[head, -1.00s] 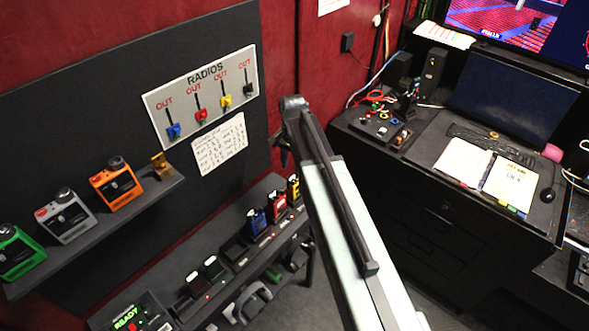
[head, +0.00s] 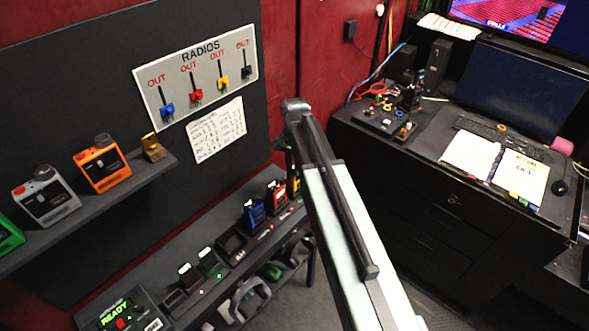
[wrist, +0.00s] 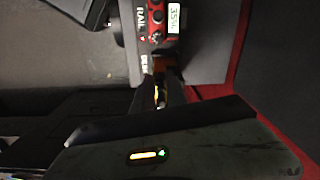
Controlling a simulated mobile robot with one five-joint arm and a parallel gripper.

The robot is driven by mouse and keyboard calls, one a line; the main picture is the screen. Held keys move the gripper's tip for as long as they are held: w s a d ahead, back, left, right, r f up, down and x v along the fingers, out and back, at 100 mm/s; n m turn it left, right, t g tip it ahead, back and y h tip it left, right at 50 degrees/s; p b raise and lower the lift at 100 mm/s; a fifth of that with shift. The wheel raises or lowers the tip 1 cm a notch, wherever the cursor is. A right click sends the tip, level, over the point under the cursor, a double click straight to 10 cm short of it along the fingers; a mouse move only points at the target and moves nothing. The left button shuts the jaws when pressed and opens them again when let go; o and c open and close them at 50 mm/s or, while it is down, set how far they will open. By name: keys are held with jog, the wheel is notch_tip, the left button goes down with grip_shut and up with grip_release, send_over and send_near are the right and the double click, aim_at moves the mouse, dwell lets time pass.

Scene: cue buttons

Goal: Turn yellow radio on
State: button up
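The yellow radio (head: 293,187) stands upright at the right end of a row on the low bench, beside a red radio (head: 277,192) and a blue one (head: 253,212). My arm partly covers it in the head view. My gripper (head: 283,146) is at the arm's far end, above and near the yellow radio, mostly hidden behind my arm. In the wrist view, a dark body with a small yellow bar and green light fills the bottom. A narrow yellow strip shows above it; I cannot tell whether it is the radio. The gripper's opening is unclear.
A RADIOS panel (head: 195,78) with coloured levers hangs on the wall. A shelf (head: 150,174) at left holds several devices. A dark desk (head: 425,215) stands right of my arm, with floor between it and the bench. The wrist view shows a red part (wrist: 158,22) with knobs.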

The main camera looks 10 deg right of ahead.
grip_shut()
jog(key=m, duration=0.4)
jog(key=shift+m, duration=0.4)
jog(key=o, duration=0.6)
grip_release()
notch_tip(320, 180, up, 8)
jog(key=p, duration=0.8)
jog(key=shift+s, duration=0.1)
jog(key=shift+f, duration=0.1)
